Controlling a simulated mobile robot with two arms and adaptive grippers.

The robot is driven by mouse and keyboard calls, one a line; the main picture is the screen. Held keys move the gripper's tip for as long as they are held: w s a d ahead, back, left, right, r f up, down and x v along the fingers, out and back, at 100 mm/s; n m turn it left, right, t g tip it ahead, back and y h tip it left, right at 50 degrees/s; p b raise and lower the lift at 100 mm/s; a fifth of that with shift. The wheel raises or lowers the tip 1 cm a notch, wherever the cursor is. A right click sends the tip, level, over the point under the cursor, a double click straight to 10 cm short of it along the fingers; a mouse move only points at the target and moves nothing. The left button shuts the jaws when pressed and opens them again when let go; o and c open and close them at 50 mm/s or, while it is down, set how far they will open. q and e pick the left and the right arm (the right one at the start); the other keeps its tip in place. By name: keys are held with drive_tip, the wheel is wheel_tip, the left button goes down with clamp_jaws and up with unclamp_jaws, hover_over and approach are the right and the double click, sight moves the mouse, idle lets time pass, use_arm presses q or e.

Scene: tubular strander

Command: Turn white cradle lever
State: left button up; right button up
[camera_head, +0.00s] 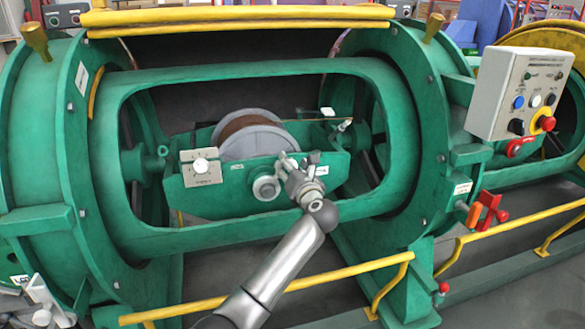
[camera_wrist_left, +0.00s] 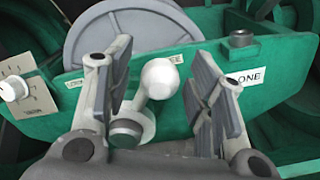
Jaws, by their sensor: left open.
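The white cradle lever (camera_wrist_left: 160,80) shows in the left wrist view as a pale ball knob on a short stem, tilted up and right from a round hub (camera_wrist_left: 130,132). In the head view the hub (camera_head: 265,186) sits on the front of the green cradle (camera_head: 230,180), while the knob is largely hidden by my gripper. My left gripper (camera_head: 297,166) is open just right of the hub. In the left wrist view its fingers (camera_wrist_left: 160,62) stand on either side of the knob, with gaps visible. Labels behind the fingers are partly covered; one reads "ONE". My right gripper is not identifiable.
A grey reel (camera_head: 250,140) sits in the cradle behind the lever. A plate with a white dial (camera_head: 201,166) is to the left. The green frame (camera_head: 240,237) surrounds the opening. A yellow rail (camera_head: 350,268) crosses below; a control box (camera_head: 520,92) hangs at right.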

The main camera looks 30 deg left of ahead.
use_arm(q)
clamp_jaws()
use_arm(e)
drive_tip(key=shift+s, duration=0.1)
idle(0.3)
